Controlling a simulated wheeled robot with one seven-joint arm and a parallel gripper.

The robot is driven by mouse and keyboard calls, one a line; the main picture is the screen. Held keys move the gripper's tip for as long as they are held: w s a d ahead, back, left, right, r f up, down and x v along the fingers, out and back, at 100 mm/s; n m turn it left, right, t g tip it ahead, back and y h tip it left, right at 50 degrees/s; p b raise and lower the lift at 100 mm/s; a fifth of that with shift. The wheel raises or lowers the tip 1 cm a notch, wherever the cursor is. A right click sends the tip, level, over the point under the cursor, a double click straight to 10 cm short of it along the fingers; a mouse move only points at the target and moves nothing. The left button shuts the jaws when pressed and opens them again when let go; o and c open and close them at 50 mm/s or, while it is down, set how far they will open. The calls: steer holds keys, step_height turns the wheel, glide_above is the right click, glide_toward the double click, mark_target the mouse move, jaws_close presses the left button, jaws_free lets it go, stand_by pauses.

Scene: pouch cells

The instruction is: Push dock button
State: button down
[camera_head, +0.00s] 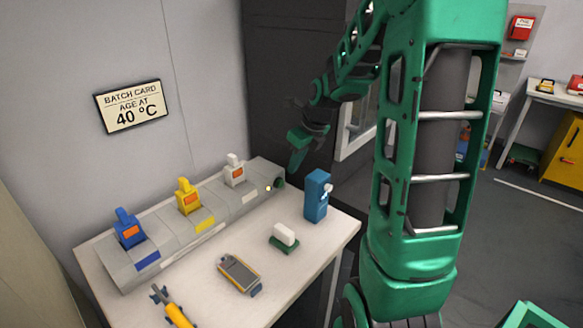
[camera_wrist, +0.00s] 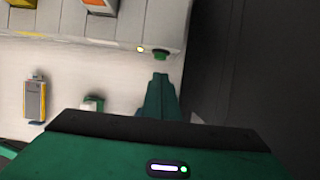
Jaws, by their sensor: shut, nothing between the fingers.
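The grey dock (camera_head: 222,207) lies along the back of the white table, with a small lit lamp (camera_head: 268,188) near its right end. A round dark green button (camera_head: 279,182) sits on the dock's right end; in the wrist view the button (camera_wrist: 161,53) shows just beyond my fingertips. My gripper (camera_head: 295,165) is shut and empty, pointing down just above and right of the button. In the wrist view its closed green fingers (camera_wrist: 160,78) line up with the button, with a small gap in the picture. I cannot tell any contact.
Blue (camera_head: 128,229), yellow (camera_head: 187,196) and white (camera_head: 235,170) devices stand in the dock. On the table (camera_head: 205,272) are a blue dispenser-like block (camera_head: 316,196), a white-and-green block (camera_head: 284,238), a handheld meter (camera_head: 239,272) and a yellow tool (camera_head: 172,308). A batch card (camera_head: 132,106) hangs on the wall.

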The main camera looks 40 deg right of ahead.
mark_target(280, 183)
steer(key=x, duration=0.7)
steer(key=shift+w+f, duration=0.15)
steer(key=shift+f, duration=0.2)
steer(key=shift+d, duration=0.15)
